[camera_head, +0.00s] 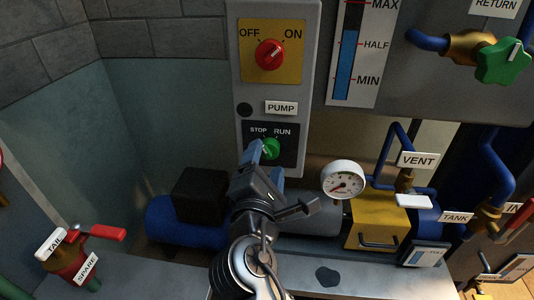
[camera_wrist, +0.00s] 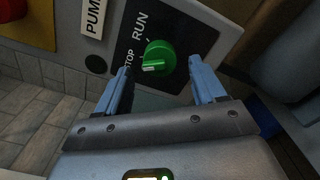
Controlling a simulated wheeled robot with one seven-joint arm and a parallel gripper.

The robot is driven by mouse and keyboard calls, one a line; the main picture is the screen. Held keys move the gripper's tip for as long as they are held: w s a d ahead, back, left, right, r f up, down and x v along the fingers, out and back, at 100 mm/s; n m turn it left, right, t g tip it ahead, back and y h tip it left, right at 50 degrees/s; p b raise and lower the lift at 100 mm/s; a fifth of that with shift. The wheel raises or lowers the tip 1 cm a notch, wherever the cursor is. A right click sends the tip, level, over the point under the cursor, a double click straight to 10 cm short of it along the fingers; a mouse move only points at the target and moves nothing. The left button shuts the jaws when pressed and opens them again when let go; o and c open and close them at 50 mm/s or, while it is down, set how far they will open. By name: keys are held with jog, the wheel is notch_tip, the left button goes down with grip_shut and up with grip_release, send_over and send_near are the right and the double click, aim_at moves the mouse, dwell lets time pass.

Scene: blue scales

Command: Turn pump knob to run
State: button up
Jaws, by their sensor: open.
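The green pump knob (camera_head: 271,148) sits on a black plate (camera_head: 289,156) marked STOP and RUN, under the PUMP label (camera_head: 281,108). In the wrist view the knob (camera_wrist: 160,55) shows a white mark on its side toward the word STOP. My gripper (camera_head: 267,164) is in front of the plate, with its blue fingers spread. In the wrist view my gripper (camera_wrist: 159,68) has one fingertip to either side of the knob, with gaps on both sides. It holds nothing. In the head view my gripper partly covers the plate's lower left.
A red OFF/ON knob (camera_head: 270,54) on a yellow plate is above on the same grey panel (camera_head: 305,60). A round gauge (camera_head: 342,180) and a yellow box (camera_head: 378,222) are to the right. A dark block (camera_head: 200,194) on a blue cylinder is to the left.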

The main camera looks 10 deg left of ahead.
aim_at(269, 151)
jog(key=shift+w, duration=1.2)
jog(key=c, duration=1)
jog(key=shift+c, duration=0.2)
jog(key=shift+f+m, duration=0.1)
jog(key=shift+m, duration=0.2)
jog(key=m+b, duration=0.2)
jog(key=shift+d+f+b, duration=0.1)
jog(key=shift+f+b, duration=0.05)
jog(key=shift+b, duration=0.25)
jog(key=m+b, duration=0.3)
jog(key=m, duration=0.1)
jog(key=m+b, duration=0.4)
jog(key=m, duration=0.1)
jog(key=shift+r+m, duration=0.2)
jog(key=shift+m, duration=0.1)
